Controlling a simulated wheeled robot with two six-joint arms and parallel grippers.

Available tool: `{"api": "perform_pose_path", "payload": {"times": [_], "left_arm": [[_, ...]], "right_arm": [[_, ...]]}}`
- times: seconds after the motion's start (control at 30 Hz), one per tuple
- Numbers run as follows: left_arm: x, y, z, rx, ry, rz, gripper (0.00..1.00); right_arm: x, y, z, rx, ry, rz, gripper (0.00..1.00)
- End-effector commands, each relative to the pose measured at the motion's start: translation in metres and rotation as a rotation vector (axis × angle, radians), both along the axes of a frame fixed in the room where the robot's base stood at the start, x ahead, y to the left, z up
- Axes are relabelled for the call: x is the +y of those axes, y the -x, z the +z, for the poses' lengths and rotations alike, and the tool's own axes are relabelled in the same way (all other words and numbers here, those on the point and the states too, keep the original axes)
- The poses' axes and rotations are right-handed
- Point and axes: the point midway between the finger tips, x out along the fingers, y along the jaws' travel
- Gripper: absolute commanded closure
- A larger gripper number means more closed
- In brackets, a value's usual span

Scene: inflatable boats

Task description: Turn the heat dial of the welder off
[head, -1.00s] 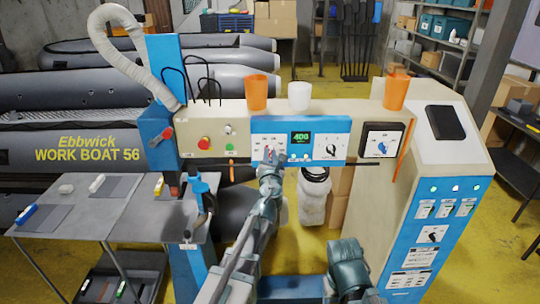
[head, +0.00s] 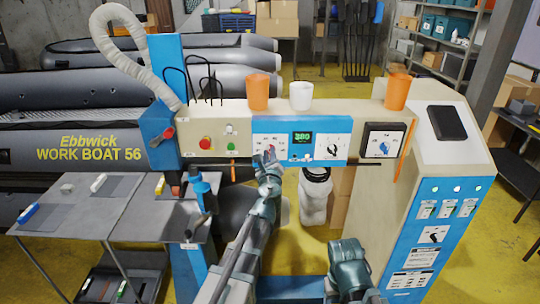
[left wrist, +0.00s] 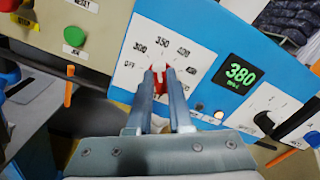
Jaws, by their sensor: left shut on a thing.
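The heat dial (left wrist: 161,80) is a small red and white knob on the white scale plate of the welder's blue panel (head: 258,126). Printed marks, including 300 and 350, surround it. My left gripper (left wrist: 162,77) is shut on the dial, one finger on each side, as the left wrist view shows. In the head view my left gripper (head: 267,159) covers most of the dial. The green display (left wrist: 239,74) beside it reads 380. The dial's exact pointing direction is hard to tell. My right arm shows at lower right in the head view, but its gripper is not visible.
A black selector knob (head: 333,151) sits right of the display, and another dial box (head: 382,140) further right. A red button (head: 205,143) and a green button (left wrist: 74,35) are to the left. Orange and white cups (head: 300,96) stand on top of the beam.

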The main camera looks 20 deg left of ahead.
Motion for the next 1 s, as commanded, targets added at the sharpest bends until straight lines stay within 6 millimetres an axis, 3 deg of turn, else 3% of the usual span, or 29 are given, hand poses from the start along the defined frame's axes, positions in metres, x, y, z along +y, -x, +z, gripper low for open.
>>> {"api": "perform_pose_path", "payload": {"times": [1.0], "left_arm": [[0.0038, 0.0024, -0.0069, -0.261, 0.91, 0.001, 1.0]], "right_arm": [[0.0, 0.0, -0.0067, 0.0, 0.0, 0.001, 0.33]]}}
